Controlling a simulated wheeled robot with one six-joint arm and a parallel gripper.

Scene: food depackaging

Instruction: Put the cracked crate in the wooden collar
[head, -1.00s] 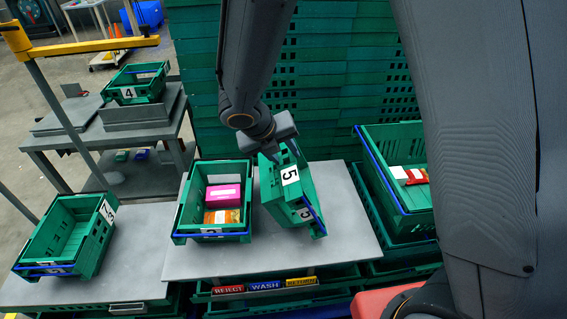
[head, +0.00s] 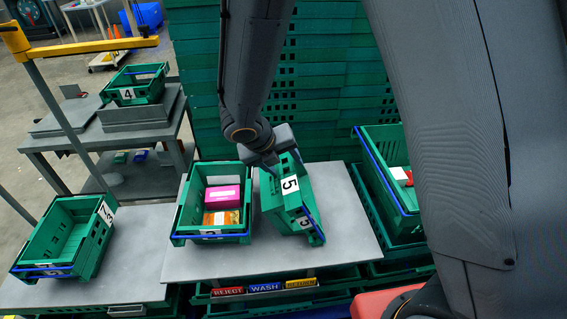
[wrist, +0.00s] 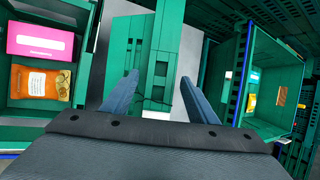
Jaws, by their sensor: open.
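The green crate numbered 5 (head: 299,205) stands tilted on the grey table, right of another green crate. It shows in the middle of the wrist view (wrist: 165,40), with small jagged dark marks on its wall. I cannot tell for sure whether these are cracks. My gripper (head: 272,168) is at the crate's upper far end in the head view. In the wrist view my gripper (wrist: 160,84) has its fingers apart, one on each side of a strip of the crate. I cannot tell whether they touch it. No wooden collar is in view.
A crate (head: 181,215) with a pink box (head: 222,196) and an orange packet (head: 221,218) stands close on the left. An empty crate (head: 32,245) is farther left. A large crate (head: 372,160) stands right. Stacked crates (head: 330,75) rise behind. Crate 4 (head: 150,88) sits on a bench.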

